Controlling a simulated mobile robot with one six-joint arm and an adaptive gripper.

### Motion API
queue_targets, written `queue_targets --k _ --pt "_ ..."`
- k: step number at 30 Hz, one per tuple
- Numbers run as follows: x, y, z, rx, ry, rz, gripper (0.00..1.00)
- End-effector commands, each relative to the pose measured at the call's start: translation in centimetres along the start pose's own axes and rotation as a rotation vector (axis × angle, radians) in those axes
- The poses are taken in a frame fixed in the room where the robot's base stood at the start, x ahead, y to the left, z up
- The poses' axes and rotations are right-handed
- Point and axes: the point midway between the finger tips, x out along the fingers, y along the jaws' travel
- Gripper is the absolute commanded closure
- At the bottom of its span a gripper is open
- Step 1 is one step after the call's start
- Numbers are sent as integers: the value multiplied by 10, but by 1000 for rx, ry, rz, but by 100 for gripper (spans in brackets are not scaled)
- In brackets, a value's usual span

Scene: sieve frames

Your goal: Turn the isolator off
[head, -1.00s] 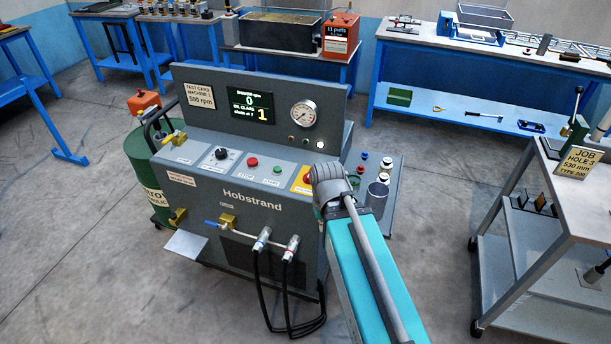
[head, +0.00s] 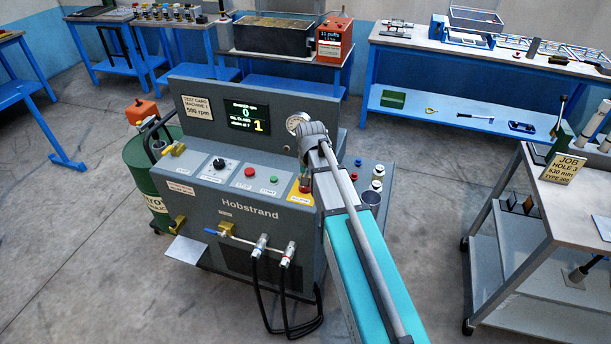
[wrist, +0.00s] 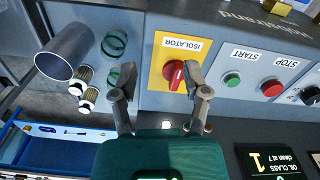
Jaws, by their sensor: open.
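The isolator is a red rotary knob (wrist: 174,76) on a yellow plate (wrist: 168,50) labelled ISOLATOR, which appears upside down in the wrist view. In the head view the yellow plate (head: 299,197) is at the right end of the machine's sloped panel, partly covered by my arm. My gripper (wrist: 160,74) is open and empty, its two fingers apart over the plate. The knob shows between the fingers, closer to the right finger in the picture. I cannot tell whether that finger touches it. My gripper's fingers are mostly hidden by my arm in the head view.
The green START button (wrist: 232,80) and red STOP button (wrist: 271,88) sit beside the isolator. A grey cup (wrist: 66,52), green rings and small bottles stand on the other side. A pressure gauge (head: 297,122) is partly covered by my arm.

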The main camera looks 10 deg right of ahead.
Motion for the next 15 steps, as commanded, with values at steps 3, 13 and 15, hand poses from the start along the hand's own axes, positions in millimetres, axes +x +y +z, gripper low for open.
queue_targets --k 3,13,15 --pt "-22 -12 -47 77 0 0 40" --pt "-41 -25 -99 203 0 0 40" --pt "-41 -26 -101 209 0 0 40"
